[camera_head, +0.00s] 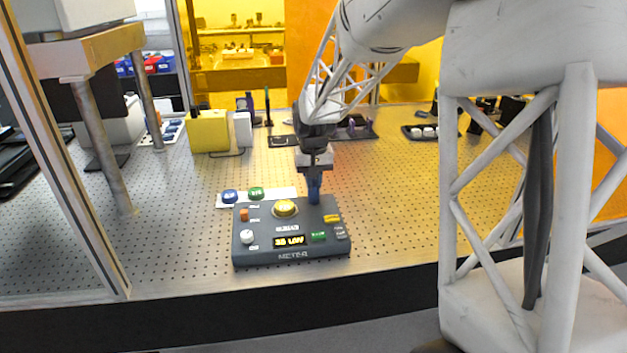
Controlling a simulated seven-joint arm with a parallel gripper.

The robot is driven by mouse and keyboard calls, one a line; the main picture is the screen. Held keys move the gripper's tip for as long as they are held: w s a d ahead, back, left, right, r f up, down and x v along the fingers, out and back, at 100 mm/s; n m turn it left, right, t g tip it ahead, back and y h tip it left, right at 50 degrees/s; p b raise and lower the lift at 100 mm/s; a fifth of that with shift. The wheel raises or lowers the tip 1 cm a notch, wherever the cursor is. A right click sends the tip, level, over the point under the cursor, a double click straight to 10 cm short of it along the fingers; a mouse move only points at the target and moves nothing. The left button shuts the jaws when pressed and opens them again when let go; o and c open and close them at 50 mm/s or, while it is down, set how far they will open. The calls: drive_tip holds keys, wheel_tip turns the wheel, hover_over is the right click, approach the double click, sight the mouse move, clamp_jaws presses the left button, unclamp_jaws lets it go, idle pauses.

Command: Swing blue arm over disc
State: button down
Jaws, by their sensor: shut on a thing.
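A dark grey instrument box (262,259) stands on the perforated table with a display that seems to read "35 LOW". A round gold disc (285,208) sits on its top, near the middle. My gripper (314,175) points down at the box's back edge, right of the disc. It is shut on an upright dark blue part (314,196), which seems to be the blue arm. The blue part is beside the disc, not over it. The fingertips and the blue part's far side are hard to make out.
An orange knob (244,215) and a white knob (247,237) are on the box's left. A blue cap (230,196) and a green cap (256,193) are on a white strip behind it. A yellow box (208,131) stands farther back. The table left of the instrument is clear.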

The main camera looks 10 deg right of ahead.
drive_tip(key=shift+n, duration=0.3)
drive_tip(key=n, duration=1)
drive_tip(key=shift+n, duration=0.3)
drive_tip(key=n, duration=0.5)
drive_tip(key=shift+n, duration=0.3)
drive_tip(key=n, duration=0.5)
idle(0.4)
drive_tip(key=c, duration=1.1)
unclamp_jaws()
drive_tip(key=shift+c, duration=0.2)
